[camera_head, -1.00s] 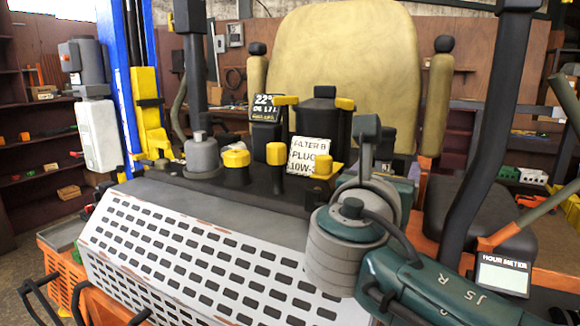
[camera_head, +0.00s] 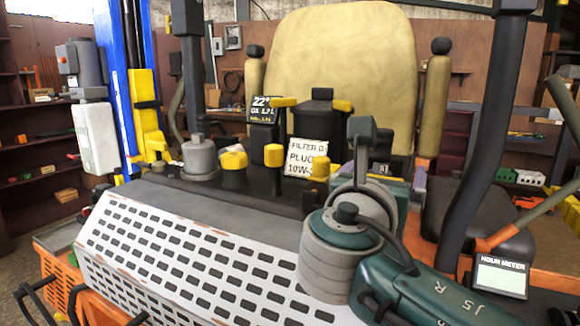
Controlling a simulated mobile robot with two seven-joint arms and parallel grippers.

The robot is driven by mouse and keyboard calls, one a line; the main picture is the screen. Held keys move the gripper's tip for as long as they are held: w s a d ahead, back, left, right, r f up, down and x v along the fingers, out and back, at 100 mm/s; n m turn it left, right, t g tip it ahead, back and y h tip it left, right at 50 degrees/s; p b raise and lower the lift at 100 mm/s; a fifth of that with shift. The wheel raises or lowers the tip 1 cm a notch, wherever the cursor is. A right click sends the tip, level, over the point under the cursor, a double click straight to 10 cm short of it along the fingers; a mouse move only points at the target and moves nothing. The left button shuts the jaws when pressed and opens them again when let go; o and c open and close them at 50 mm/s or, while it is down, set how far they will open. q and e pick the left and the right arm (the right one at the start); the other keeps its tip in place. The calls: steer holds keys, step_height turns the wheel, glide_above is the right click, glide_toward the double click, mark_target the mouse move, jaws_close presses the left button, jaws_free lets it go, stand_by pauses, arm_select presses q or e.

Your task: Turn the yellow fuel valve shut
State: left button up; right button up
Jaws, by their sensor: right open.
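Several yellow parts stand on the dark deck behind the slotted white panel. They are a round yellow cap (camera_head: 234,160), a yellow-topped post (camera_head: 274,156), a T-shaped yellow handle (camera_head: 285,102) and a yellow part (camera_head: 319,168) beside the label card. I cannot tell for certain which is the fuel valve. My right gripper (camera_head: 361,142) is open at the deck's right side, just right of the yellow part by the card. My wrist hides part of the deck, and one finger is mostly hidden. My left gripper is not in view.
A tan seat (camera_head: 345,70) rises behind the deck. A label card (camera_head: 306,158) stands among the yellow parts. The slotted white panel (camera_head: 200,250) slopes down in front.

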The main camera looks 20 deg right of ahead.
steer(key=b+v, duration=0.2)
steer(key=v, duration=0.6)
steer(key=shift+s+a+f, duration=0.15)
steer(key=shift+s+a, duration=0.1)
steer(key=shift+a, duration=0.05)
steer(key=shift+s+a, duration=0.15)
steer(key=shift+a, duration=0.05)
